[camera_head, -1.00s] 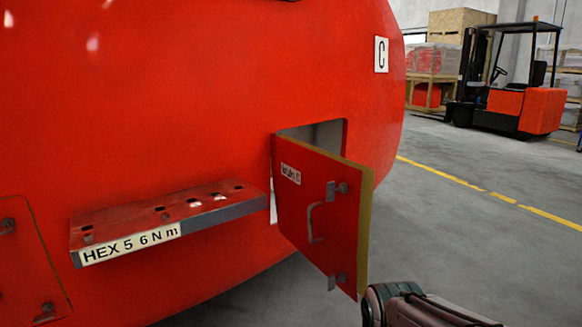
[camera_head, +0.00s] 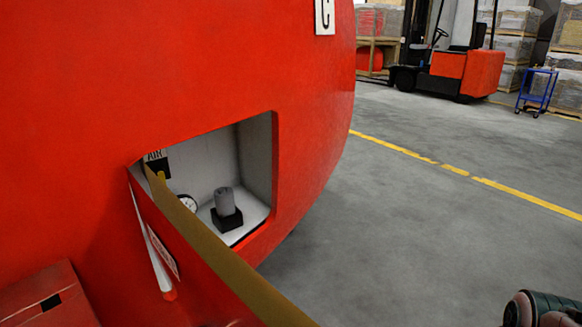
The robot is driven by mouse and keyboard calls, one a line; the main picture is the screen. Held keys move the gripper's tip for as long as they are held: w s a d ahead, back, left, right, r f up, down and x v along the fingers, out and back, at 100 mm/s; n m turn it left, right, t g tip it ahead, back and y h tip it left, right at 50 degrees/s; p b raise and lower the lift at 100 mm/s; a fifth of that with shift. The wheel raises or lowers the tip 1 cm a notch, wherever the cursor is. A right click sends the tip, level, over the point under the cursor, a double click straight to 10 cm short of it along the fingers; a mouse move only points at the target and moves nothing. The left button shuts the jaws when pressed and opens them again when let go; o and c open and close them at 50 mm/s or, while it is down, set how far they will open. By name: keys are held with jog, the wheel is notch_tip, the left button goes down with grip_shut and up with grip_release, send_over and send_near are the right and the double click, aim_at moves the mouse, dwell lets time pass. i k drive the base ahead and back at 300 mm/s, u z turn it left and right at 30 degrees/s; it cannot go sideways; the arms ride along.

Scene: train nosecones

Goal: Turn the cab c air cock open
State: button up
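The red nosecone (camera_head: 230,70) marked C (camera_head: 324,14) has an open compartment on its side, with pale inner walls (camera_head: 255,155). Inside stands a grey upright cylinder on a black square base, which looks like the air cock (camera_head: 227,206). I cannot tell its turn position. A round white gauge (camera_head: 188,203) sits left of it, partly hidden by the door edge. My gripper is not in view; only part of my arm shows at bottom right.
The grey floor (camera_head: 400,220) to the right is clear. A forklift (camera_head: 455,60) and a blue cart (camera_head: 537,90) are far back.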

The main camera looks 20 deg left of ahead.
aim_at(160, 172)
jog(key=u, duration=0.15)
jog(key=i, duration=1.2)
jog(key=u, duration=1.3)
jog(key=i, duration=0.7)
jog(key=u, duration=0.7)
